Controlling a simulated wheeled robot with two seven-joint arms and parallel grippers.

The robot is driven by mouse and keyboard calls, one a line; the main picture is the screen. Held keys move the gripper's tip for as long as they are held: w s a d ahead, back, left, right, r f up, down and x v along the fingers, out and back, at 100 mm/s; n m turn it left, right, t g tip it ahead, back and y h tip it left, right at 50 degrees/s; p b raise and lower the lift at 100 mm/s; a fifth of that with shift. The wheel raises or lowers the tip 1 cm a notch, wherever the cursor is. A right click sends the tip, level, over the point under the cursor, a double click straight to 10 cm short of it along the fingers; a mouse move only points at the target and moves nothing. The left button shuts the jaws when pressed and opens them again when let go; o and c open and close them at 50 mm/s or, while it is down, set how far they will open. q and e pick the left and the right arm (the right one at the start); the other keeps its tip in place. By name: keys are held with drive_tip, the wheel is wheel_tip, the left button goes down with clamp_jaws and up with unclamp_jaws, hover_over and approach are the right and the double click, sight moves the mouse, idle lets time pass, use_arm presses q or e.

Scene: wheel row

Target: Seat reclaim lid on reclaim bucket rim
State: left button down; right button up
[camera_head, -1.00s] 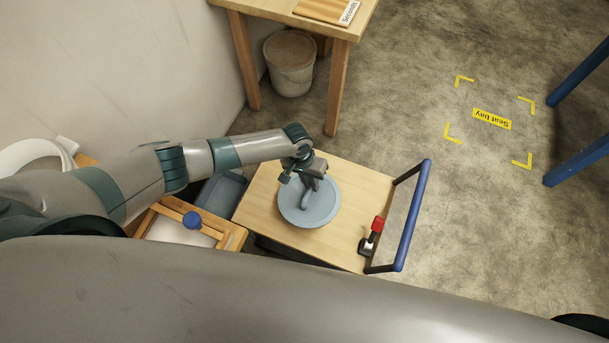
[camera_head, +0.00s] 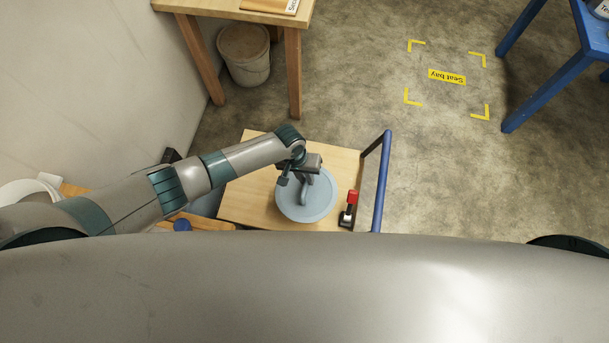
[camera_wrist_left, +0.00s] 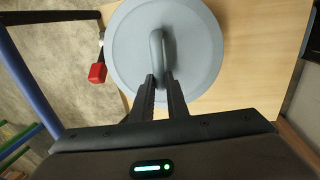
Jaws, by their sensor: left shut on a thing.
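The reclaim lid (camera_head: 304,206) is a flat grey-blue disc with an arched handle, over the wooden top of a cart. My left gripper (camera_head: 301,178) is shut on the handle from above. In the left wrist view the two fingers (camera_wrist_left: 159,92) close on the handle (camera_wrist_left: 157,55), and the disc (camera_wrist_left: 195,50) lies flat below. The gap between lid and cart top is hard to judge. The bucket (camera_head: 246,68), whitish with a brown surface inside its rim, stands on the floor under a wooden table at the back left, away from the lid. My right gripper is out of view.
The cart top (camera_head: 245,195) has a blue push bar (camera_head: 382,180) at its right and a red-topped clamp-like part (camera_head: 350,205) near the lid. The table legs (camera_head: 294,75) flank the bucket. Open floor with a yellow-marked bay (camera_head: 447,77) lies right; a blue table (camera_head: 550,75) stands beyond.

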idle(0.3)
use_arm(q)
drive_tip(key=shift+w+r, duration=0.1)
drive_tip(key=shift+w, duration=0.1)
drive_tip(key=w+a+r+n+b, duration=0.1)
drive_tip(key=w+a+r+b, duration=0.3)
drive_tip(key=r, duration=0.4)
drive_tip(key=w+a+r+n+b, duration=0.1)
drive_tip(key=w+a+r+b, duration=0.25)
drive_tip(key=r, duration=0.35)
drive_tip(key=s+a+r+b, duration=0.3)
drive_tip(key=a+r, duration=0.3)
drive_tip(key=r, duration=0.2)
drive_tip(key=s+a+r+b, duration=0.3)
drive_tip(key=s+a+r, duration=0.2)
drive_tip(key=r, duration=0.4)
drive_tip(key=shift+a+b, duration=0.35)
drive_tip(key=shift+a, duration=0.45)
drive_tip(key=shift+s, duration=0.1)
